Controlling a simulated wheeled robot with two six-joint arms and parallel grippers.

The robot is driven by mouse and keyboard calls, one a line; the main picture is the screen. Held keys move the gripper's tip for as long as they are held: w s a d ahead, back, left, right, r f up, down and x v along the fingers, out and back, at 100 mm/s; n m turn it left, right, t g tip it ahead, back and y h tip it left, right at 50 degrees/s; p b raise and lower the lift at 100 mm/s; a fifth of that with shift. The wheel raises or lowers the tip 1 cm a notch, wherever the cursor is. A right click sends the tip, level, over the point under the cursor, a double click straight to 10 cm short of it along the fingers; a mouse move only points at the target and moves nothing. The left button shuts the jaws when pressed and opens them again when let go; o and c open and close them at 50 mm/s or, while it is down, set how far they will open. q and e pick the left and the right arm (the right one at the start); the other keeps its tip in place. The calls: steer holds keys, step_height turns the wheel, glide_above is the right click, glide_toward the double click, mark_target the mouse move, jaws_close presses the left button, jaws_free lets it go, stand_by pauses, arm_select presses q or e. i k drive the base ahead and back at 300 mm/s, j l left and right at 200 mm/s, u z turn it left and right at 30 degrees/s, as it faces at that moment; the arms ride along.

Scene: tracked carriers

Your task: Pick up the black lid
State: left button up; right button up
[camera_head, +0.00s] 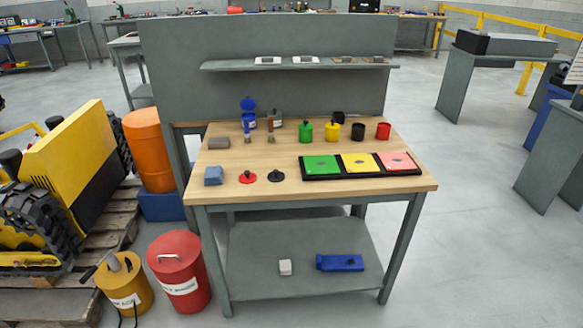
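The black lid (277,177) is a small round disc with a raised knob. It lies on the wooden top of the workbench (230,160), towards the front left. A similar red lid (247,178) lies just left of it, apart from it. Neither of my grippers shows in the head view, and nothing is touching the black lid.
A black tray (350,175) with green, yellow and red panels lies right of the lid. Small containers, including a green jar (305,131) and a yellow jar (332,131), stand behind. A blue block (213,176) sits at the left. The front strip of the top is clear.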

mark_target(276, 176)
steer(key=i+j, duration=0.25)
steer(key=i, duration=0.2)
steer(key=i+j, duration=0.25)
steer(key=i, duration=0.25)
